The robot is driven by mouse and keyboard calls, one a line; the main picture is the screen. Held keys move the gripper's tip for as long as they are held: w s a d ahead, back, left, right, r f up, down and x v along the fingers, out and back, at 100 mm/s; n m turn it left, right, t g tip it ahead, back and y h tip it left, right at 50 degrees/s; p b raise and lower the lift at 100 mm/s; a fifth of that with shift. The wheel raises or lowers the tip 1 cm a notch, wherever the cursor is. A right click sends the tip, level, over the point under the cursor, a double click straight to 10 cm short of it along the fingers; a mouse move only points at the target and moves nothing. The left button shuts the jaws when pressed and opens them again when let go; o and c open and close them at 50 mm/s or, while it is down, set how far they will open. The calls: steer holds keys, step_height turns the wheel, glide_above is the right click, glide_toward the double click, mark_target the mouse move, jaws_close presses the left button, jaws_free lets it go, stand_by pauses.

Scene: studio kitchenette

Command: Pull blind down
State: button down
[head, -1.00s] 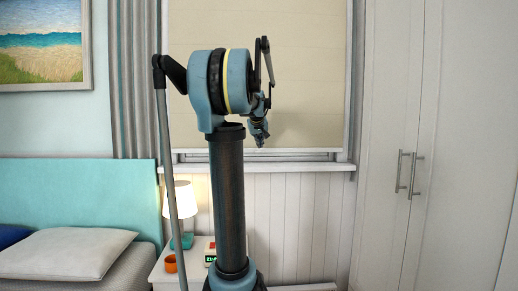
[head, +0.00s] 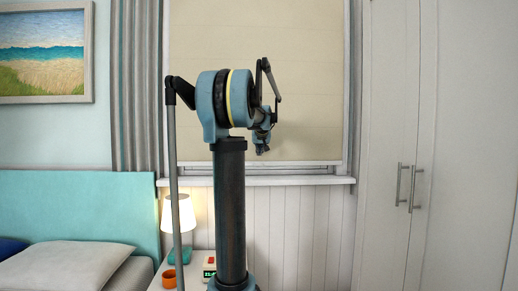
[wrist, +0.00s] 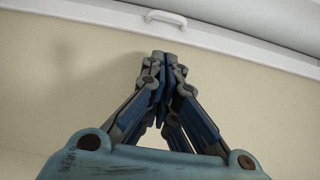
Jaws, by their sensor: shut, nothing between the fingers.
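The beige blind (head: 300,80) covers most of the window, and its white bottom bar (head: 310,163) hangs a little above the sill. In the wrist view the blind's fabric (wrist: 60,80) fills the background and the white bar (wrist: 90,13) crosses the top. A small white handle (wrist: 166,17) sits on that bar. My gripper (head: 262,149) is in front of the lower blind. In the wrist view my gripper (wrist: 161,57) is shut and empty, its fingertips pointing towards the handle and apart from it in the picture. The handle cannot be made out in the head view.
The window sill (head: 300,181) juts out below the blind. A tall white wardrobe (head: 450,120) stands on the right. A lit lamp (head: 178,213), an orange cup (head: 168,279) and a clock (head: 209,268) are on the bedside table, beside the bed (head: 75,265).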

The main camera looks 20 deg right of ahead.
steer(key=shift+w+d+f, duration=0.1)
steer(key=shift+w+f, duration=0.15)
steer(key=shift+f, duration=0.55)
steer(key=shift+w+d+f, duration=0.1)
steer(key=shift+w+f, duration=0.1)
steer(key=shift+f, duration=0.6)
steer(key=shift+w+d+f, duration=0.1)
steer(key=shift+w+f, duration=0.15)
steer(key=shift+f, duration=0.55)
